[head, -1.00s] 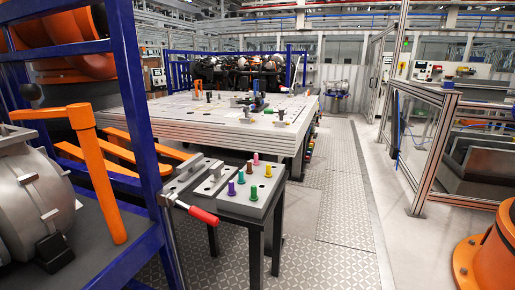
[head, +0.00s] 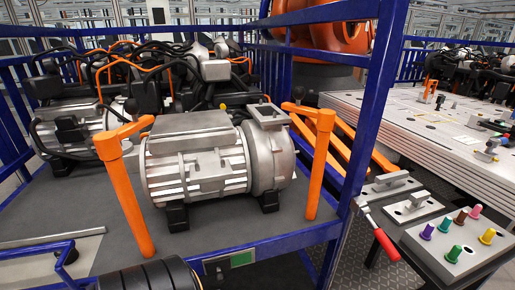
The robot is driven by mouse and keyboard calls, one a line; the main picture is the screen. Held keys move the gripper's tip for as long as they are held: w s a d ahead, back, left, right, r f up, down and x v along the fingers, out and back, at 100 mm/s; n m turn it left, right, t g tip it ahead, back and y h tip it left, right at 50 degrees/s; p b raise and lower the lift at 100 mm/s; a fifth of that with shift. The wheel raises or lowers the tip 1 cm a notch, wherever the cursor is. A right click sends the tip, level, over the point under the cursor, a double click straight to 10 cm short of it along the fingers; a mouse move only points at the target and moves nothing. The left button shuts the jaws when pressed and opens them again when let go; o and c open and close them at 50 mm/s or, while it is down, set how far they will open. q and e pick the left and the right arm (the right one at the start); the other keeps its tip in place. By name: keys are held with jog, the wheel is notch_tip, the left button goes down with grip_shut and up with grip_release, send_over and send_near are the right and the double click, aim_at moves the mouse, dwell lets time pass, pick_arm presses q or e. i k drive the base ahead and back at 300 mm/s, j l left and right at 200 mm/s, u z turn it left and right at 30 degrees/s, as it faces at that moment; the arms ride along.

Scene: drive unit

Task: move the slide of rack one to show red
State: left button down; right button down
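The blue rack (head: 362,135) fills the middle of the head view, with a grey deck that carries a silver drive unit (head: 195,165). On the front edge of the rack, below the drive unit, a small slide plate shows green (head: 243,259). No red shows on it. Any label naming the rack cannot be read. Neither of my grippers is in view.
Orange posts (head: 125,190) stand on either side of the drive unit. A dark ribbed cylinder (head: 150,277) is at the bottom edge.

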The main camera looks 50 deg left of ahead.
aim_at(217, 267)
jog(key=u, duration=2.1)
